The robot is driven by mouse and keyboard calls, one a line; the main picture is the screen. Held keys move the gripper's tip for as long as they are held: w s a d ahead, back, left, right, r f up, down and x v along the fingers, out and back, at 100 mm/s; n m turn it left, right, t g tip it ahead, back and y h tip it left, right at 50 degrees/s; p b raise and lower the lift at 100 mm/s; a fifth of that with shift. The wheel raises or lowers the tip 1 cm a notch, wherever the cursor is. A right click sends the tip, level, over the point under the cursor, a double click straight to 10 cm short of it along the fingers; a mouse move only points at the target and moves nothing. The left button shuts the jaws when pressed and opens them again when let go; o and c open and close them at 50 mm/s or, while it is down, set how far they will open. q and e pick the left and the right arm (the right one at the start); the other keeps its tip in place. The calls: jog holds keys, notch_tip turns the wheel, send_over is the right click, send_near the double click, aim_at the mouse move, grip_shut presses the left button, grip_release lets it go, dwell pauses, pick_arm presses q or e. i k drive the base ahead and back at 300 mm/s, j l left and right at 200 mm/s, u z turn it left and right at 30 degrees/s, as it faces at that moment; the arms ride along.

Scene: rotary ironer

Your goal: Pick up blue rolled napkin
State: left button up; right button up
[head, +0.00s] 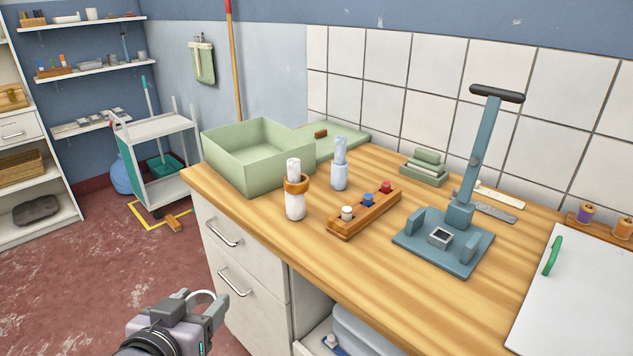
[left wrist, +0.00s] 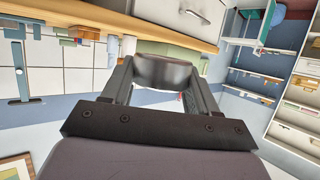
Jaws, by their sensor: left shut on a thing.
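A pale blue rolled napkin (head: 340,175) stands upright on the wooden worktop (head: 380,290), near the green box. A white roll (head: 295,205) with an orange-brown ring around it stands in front of it, to the left. My left gripper (head: 208,304) is low in front of the drawers, apart from both rolls. It is shut on a grey ring-like piece (left wrist: 162,72), seen between its fingers in the left wrist view; its pale rim shows in the head view. My right gripper is not in view.
An open green box (head: 227,158) stands at the worktop's far left corner. A wooden holder (head: 345,224) with white, blue and red pieces lies right of the rolls. A blue-grey press (head: 450,262) with a tall lever stands further right. A white board (head: 575,300) lies at the right.

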aim_at(339, 172)
jog(key=i+j+z, duration=0.1)
jog(key=z, duration=0.55)
jog(key=j+z, duration=0.4)
jog(key=j, duration=0.25)
jog(key=j+z, duration=0.2)
jog(key=j, duration=0.45)
jog(key=j+z, duration=0.1)
jog(key=j, duration=1.35)
